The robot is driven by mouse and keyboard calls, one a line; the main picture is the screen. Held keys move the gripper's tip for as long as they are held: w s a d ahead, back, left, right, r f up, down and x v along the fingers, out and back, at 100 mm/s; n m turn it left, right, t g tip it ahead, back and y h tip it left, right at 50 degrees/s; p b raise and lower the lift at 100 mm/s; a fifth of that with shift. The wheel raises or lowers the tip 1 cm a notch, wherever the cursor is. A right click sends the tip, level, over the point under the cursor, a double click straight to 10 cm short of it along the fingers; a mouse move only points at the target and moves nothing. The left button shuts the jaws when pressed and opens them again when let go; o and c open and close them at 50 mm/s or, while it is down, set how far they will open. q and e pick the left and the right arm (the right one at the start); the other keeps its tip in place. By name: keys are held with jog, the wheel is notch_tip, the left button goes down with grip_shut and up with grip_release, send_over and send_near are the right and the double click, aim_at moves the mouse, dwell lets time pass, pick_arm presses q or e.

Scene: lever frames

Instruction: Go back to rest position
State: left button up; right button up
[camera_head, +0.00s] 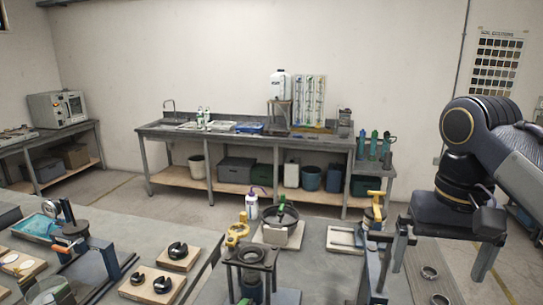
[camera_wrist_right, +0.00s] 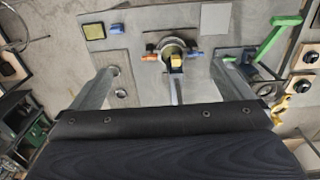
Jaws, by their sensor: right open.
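My right gripper (camera_head: 441,258) is at the right of the head view, above the right part of the near bench. Its two fingers hang down wide apart, with nothing between them. In the right wrist view the open fingers (camera_wrist_right: 163,85) point away over the bench, and a round device with orange and blue parts (camera_wrist_right: 172,50) shows beyond the gap between them. I cannot tell how high the fingers are above the bench. My left gripper does not show in either view.
A frame with a yellow handle (camera_head: 376,207) stands just left of my right gripper. A dark stand (camera_head: 251,258) and a pan with a green handle (camera_head: 282,213) are further left. A green lever (camera_wrist_right: 278,40) shows in the wrist view. A long workbench (camera_head: 230,139) stands at the back wall.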

pick_arm(q)
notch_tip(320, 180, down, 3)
jog(key=b, duration=0.3)
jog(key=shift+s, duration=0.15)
pick_arm(e)
jog(key=s+a+f+t+y, duration=0.1)
jog(key=s+f, duration=0.3)
jog(key=f, duration=0.4)
jog(key=s+a+f+t+y, duration=0.1)
jog(key=s+f, duration=0.3)
jog(key=f, duration=0.4)
jog(key=s+a+f+n+t+y, duration=0.1)
jog(key=s+a+f+t, duration=0.1)
jog(key=f, duration=0.6)
jog(key=shift+s+f+t+y, duration=0.4)
jog(key=shift+s+t, duration=0.4)
jog(key=shift+s, duration=0.25)
jog(key=shift+c, duration=0.4)
